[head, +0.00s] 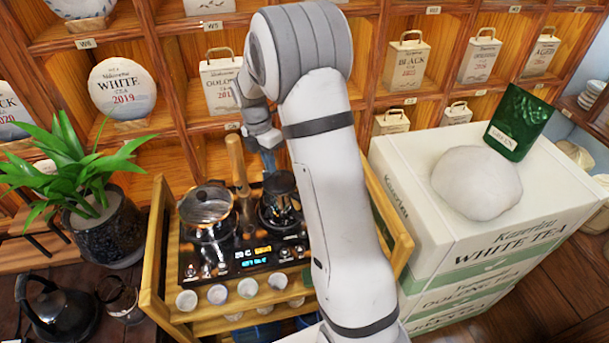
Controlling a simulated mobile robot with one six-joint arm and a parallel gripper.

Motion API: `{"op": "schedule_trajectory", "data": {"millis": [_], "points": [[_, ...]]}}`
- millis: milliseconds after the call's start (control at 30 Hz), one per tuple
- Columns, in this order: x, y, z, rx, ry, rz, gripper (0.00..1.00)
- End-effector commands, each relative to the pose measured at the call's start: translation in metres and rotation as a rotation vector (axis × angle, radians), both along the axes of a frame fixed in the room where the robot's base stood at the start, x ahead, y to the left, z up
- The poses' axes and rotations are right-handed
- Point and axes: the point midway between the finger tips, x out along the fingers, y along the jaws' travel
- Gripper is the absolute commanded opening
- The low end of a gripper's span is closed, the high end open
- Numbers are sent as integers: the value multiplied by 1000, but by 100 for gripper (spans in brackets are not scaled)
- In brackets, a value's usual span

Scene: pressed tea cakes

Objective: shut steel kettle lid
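A shiny steel kettle (207,228) stands on the left side of the black cooktop (230,271) in a wooden cart. A round, glossy lid (206,205) with a dark knob shows at its top; I cannot tell whether it is fully seated. A wooden handle-like piece (238,165) rises just right of it. A second, darker vessel (280,207) stands on the right side of the cooktop. My gripper (269,158) is above and behind the cooktop, near the darker vessel and right of the steel kettle. Its fingertips are small and partly hidden, so their opening is unclear.
Several small white cups (217,294) line the cart's front. A potted plant (100,215) and a black kettle (57,309) are at left. Stacked tea boxes (400,165) stand at right. Wooden shelves with tea packages (220,85) rise behind.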

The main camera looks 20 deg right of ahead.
Motion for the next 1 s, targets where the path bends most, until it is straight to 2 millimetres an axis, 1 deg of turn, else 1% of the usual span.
{"op": "schedule_trajectory", "data": {"millis": [33, 100, 400, 500, 567, 667, 800, 833, 867, 1000], "points": [[-1, 1, -4, 1, 5, 0, 0], [-1, 1, -4, 1, 6, 0, 0], [-2, 1, -6, 2, 9, 1, 0], [-2, 1, -4, 2, 9, 1, 0], [-2, 2, 1, 2, 9, 1, 0], [-3, 2, 16, 2, 5, 1, 0], [-3, 3, 45, 1, 1, 2, 0], [-1, 4, 47, 1, -2, 3, 0], [7, 7, 42, 1, -3, 3, 0], [31, 19, 54, 0, -4, 4, 0]]}}
